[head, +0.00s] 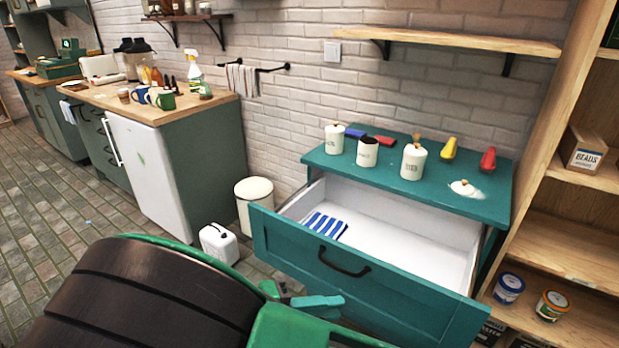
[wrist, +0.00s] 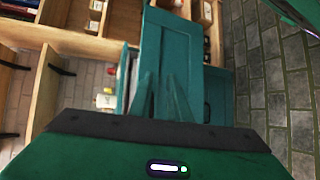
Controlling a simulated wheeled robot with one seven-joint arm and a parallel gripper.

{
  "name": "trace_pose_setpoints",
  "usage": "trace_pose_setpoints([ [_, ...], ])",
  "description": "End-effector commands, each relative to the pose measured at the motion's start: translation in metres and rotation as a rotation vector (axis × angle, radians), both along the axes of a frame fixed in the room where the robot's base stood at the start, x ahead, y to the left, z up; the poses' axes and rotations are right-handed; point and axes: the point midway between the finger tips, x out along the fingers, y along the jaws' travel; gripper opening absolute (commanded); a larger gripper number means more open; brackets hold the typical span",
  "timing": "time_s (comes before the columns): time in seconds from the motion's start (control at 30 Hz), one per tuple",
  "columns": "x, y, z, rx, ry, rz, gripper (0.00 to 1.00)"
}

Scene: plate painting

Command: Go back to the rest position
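My gripper (head: 295,295) is low in front of the open drawer (head: 345,267) in the head view, partly hidden by my arm. In the wrist view its two green fingers (wrist: 160,85) stand a little apart, and I see nothing held between them. The drawer is pulled out of the teal cabinet (head: 335,163). A blue-and-white striped cloth (head: 326,226) lies at the left inside it. My gripper appears apart from the drawer handle (head: 344,264).
White canisters (head: 413,162) and red and yellow items stand on the cabinet top. A wooden shelf (head: 570,250) with paint cans is at right. A white bin (head: 254,204) and a white jug (head: 219,243) stand on the floor left of the drawer. The floor farther left is mostly clear.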

Motion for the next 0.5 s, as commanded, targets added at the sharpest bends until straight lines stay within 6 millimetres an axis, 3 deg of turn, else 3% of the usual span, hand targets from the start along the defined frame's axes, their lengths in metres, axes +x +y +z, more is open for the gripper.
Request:
trace_pose_setpoints([
  [0.2,0.036,-0.064,0.021,0.131,0.097,-0.176,0.17],
  [0.5,0.056,-0.159,0.045,0.353,0.191,-0.397,0.17],
])
